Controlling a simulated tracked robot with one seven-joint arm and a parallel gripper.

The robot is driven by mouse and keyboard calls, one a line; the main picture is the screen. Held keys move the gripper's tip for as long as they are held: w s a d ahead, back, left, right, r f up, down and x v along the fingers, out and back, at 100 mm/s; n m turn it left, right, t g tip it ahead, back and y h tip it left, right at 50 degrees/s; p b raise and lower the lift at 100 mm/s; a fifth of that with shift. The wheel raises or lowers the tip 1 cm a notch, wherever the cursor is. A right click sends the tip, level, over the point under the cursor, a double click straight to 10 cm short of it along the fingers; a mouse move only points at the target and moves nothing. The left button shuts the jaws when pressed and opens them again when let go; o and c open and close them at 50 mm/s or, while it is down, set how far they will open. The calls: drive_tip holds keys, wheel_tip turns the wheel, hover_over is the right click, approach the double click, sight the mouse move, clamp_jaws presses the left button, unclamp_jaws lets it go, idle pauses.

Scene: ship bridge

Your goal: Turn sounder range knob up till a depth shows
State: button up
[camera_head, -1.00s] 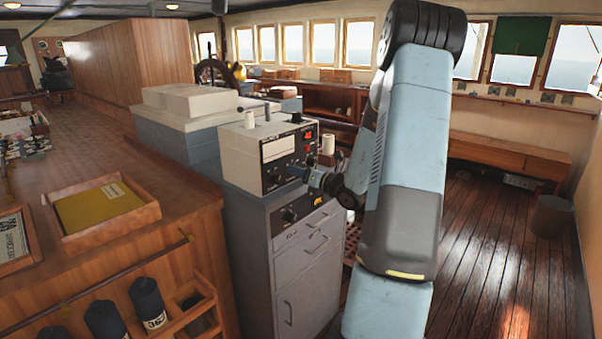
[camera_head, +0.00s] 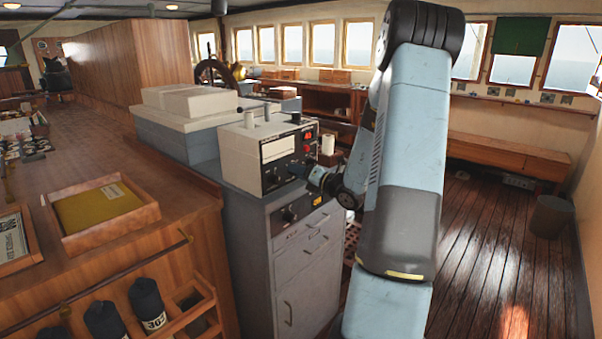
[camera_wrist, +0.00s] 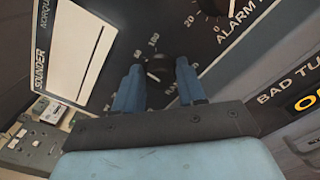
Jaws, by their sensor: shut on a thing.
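The sounder (camera_head: 272,158) is a white box with a black front panel, standing on a grey cabinet. In the wrist view, its panel reads SOUNDER beside a pale, blank-looking display window (camera_wrist: 72,52). The black range knob (camera_wrist: 158,68) has a white-numbered scale around it. My gripper (camera_wrist: 158,82) is shut on this knob, with one blue finger on each side; the fingers hide part of the scale. In the head view my gripper (camera_head: 318,177) is at the panel's lower right, and the knob is hidden behind it. No depth reading can be made out.
An alarm knob (camera_wrist: 215,5) with its own scale sits close to my gripper in the wrist view. The grey cabinet (camera_head: 300,262) is below the sounder. A wooden counter (camera_head: 130,232) with a tray stands at left.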

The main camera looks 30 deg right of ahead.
drive_tip(key=o, duration=0.7)
drive_tip(key=shift+d+f, duration=0.1)
drive_tip(key=shift+d, duration=0.25)
drive_tip(key=shift+o, duration=1)
drive_tip(key=shift+a, duration=0.15)
drive_tip(key=v, duration=1.3)
drive_tip(key=shift+s, duration=0.4)
